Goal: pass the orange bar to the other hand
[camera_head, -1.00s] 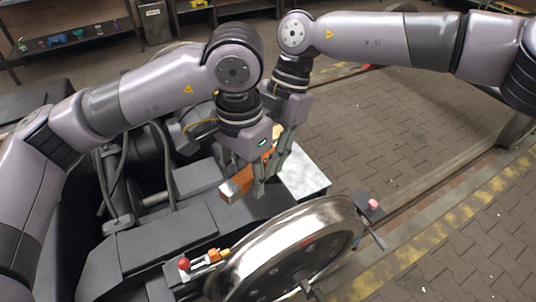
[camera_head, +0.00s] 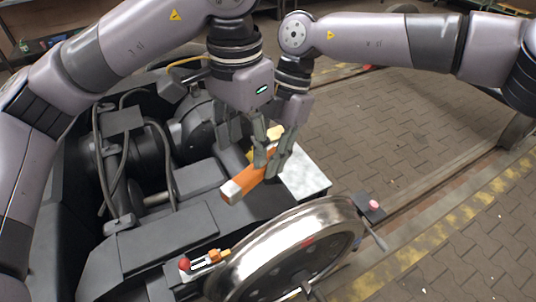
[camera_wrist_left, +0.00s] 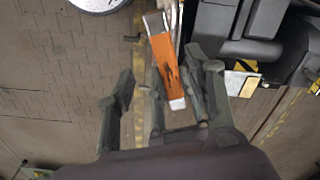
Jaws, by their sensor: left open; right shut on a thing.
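The orange bar (camera_head: 258,175) has pale metallic ends and is held at a slant above the dark machine frame. My right gripper (camera_head: 276,160) is shut on the bar toward its far end. The near end sticks out free toward the lower left. My left gripper (camera_head: 242,148) is open, just above and left of the bar, and does not hold it. In the left wrist view the orange bar (camera_wrist_left: 165,62) shows with dark marks on its face, beyond and between my open left fingers. Parts of the bar are hidden by fingers.
A large shiny wheel (camera_head: 285,250) stands in front of the bar. A pale flat plate (camera_head: 305,180) lies to its right. A small red-knobbed fitting (camera_head: 200,262) is at the lower left. Dark hoses (camera_head: 165,165) rise at left. Paved floor on the right is open.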

